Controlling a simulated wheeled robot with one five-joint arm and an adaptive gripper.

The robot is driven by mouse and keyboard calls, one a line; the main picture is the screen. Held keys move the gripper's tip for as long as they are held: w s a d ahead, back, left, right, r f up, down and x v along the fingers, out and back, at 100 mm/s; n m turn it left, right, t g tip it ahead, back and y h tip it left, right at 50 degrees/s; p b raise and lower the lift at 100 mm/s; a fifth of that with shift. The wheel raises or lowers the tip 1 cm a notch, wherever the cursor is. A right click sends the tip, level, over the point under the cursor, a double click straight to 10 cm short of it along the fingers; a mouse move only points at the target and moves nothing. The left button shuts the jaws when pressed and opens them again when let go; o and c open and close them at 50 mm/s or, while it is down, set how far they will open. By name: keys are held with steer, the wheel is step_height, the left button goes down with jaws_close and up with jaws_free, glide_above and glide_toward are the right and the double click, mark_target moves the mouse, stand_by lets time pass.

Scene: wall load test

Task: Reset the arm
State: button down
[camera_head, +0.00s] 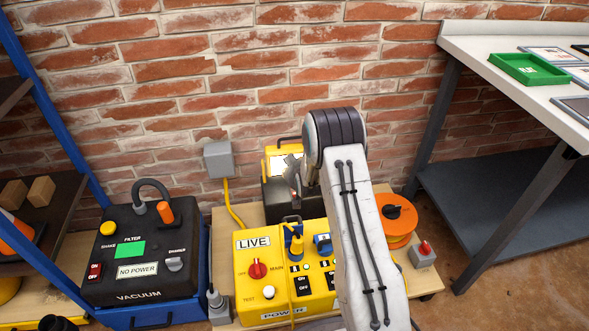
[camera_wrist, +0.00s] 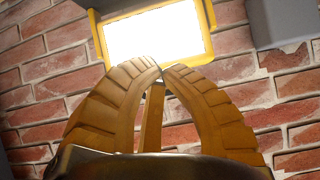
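My arm rises from the bottom of the head view with its white link and dark ribbed joint. My gripper (camera_head: 290,172) is partly hidden beside that joint, in front of a yellow work lamp (camera_head: 272,163). In the wrist view my gripper (camera_wrist: 161,72) has its two curved, ribbed fingers meeting at the tips. It looks shut, with nothing seen clamped between the tips. A narrow upright yellow-brown bar shows between the fingers; I cannot tell what it belongs to. The lit lamp (camera_wrist: 153,33) is behind and above the fingertips.
A yellow power box (camera_head: 262,292) marked LIVE sits on a wooden board below the arm. A black vacuum unit (camera_head: 141,254) marked NO POWER stands left. An orange reel (camera_head: 398,216) is right of the arm. A white-topped table (camera_head: 480,46) holds a green tray (camera_head: 527,70).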

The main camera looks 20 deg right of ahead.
steer(key=s+a+r+g+p, duration=0.15)
steer(key=s+r+p, duration=0.4)
steer(key=r, duration=0.55)
steer(key=s+a+r+n+g+y+p, duration=0.1)
steer(key=s+a+r+p, duration=0.25)
steer(key=r+p, duration=0.6)
steer(key=s+a+r+g+p, duration=0.1)
steer(key=s+a+r+p, duration=0.3)
steer(key=r, duration=1)
steer(key=s+a+r+g+p, duration=0.1)
steer(key=s+r+g+p, duration=0.1)
steer(key=s+r+p, duration=0.6)
steer(key=s+a+r+n+g+y+p, duration=0.1)
steer(key=s+r+g+p, duration=0.1)
steer(key=s+r+p, duration=0.7)
steer(key=s+r, duration=0.2)
steer(key=s, duration=0.4)
steer(key=s+r, duration=0.3)
steer(key=s, duration=0.3)
steer(key=shift+s+a+r, duration=0.3)
steer(key=shift+a+r, duration=0.05)
